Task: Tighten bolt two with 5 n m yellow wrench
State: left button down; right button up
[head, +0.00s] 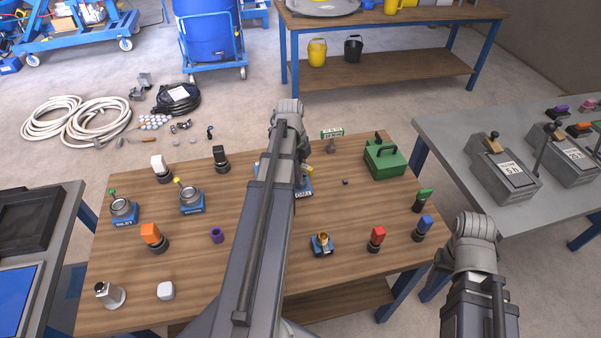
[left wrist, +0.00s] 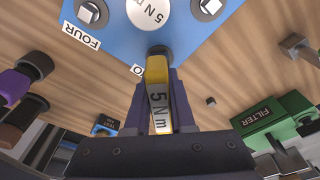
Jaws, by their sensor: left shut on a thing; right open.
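The yellow wrench (left wrist: 158,95), marked 5 N m, is upright between the fingers of my left gripper (left wrist: 157,88), which is shut on it. Its dark head is at a bolt position on the edge of the blue block (left wrist: 120,42). Whether it is fully seated on the bolt I cannot tell. A label beside it shows the letter O, the rest hidden by the wrench. Another bolt (left wrist: 89,12), labelled FOUR, is at the left. In the head view the blue block (head: 305,190) is mostly hidden behind my left arm. My right gripper is out of view.
A grey table (head: 455,140) stands at the right.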

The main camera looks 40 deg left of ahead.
pick_arm(q)
jog(key=m, duration=0.5)
jog(key=shift+g, duration=0.4)
jog(key=shift+m, duration=0.4)
jog(key=m, duration=0.5)
jog(key=shift+m+g+y, duration=0.3)
jog(key=shift+g, duration=0.1)
jog(key=shift+d, duration=0.1)
jog(key=c, duration=0.7)
grip_release()
jog(key=shift+r, duration=0.1)
